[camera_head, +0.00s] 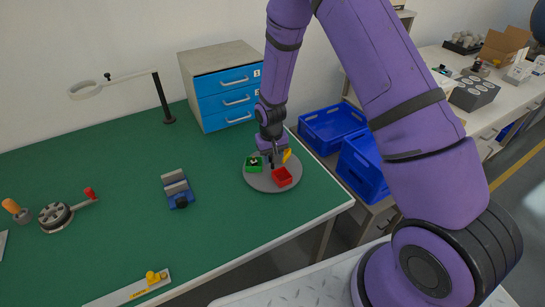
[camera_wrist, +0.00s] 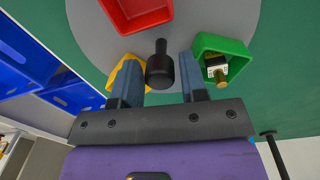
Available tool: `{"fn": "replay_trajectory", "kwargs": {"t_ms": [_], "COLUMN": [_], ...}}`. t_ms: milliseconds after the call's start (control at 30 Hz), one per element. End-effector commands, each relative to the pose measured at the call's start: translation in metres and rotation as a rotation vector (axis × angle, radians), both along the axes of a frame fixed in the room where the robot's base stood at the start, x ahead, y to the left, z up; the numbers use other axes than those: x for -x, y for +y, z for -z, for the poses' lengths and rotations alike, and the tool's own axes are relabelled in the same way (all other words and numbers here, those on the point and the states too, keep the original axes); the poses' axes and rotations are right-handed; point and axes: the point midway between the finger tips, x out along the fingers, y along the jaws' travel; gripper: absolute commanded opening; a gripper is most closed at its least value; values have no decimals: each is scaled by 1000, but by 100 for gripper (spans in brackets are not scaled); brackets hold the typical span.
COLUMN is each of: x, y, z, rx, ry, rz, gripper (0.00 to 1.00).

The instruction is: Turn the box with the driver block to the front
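A round grey turntable (camera_head: 257,186) lies on the green bench top and carries three small boxes. The green box (camera_head: 253,166) is on its left, the red box (camera_head: 282,177) at its front right, and the yellow box (camera_head: 287,156) at its back right. In the wrist view, the green box (camera_wrist: 235,46) holds a small white and black block with a brass-coloured end (camera_wrist: 216,70), which may be the driver block. The red box (camera_wrist: 136,12) looks empty. My gripper (camera_wrist: 160,75) is open, pointing down, its fingers either side of a black knob (camera_wrist: 160,62), apparently not clamped on it.
A blue-drawer cabinet (camera_head: 225,90) stands behind, with a magnifier lamp (camera_head: 165,105) to its left. A blue and grey vice-like device (camera_head: 178,190) sits left of the turntable. Blue crates (camera_head: 332,127) are beyond the bench's right edge.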

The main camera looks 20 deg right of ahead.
Motion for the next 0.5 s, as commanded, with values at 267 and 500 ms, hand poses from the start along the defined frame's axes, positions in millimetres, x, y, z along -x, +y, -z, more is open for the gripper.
{"fn": "replay_trajectory", "kwargs": {"t_ms": [267,500], "x": [0,0], "y": [0,0], "z": [4,4], "rx": [0,0], "ry": [0,0], "rz": [0,0], "gripper": [40,3]}}
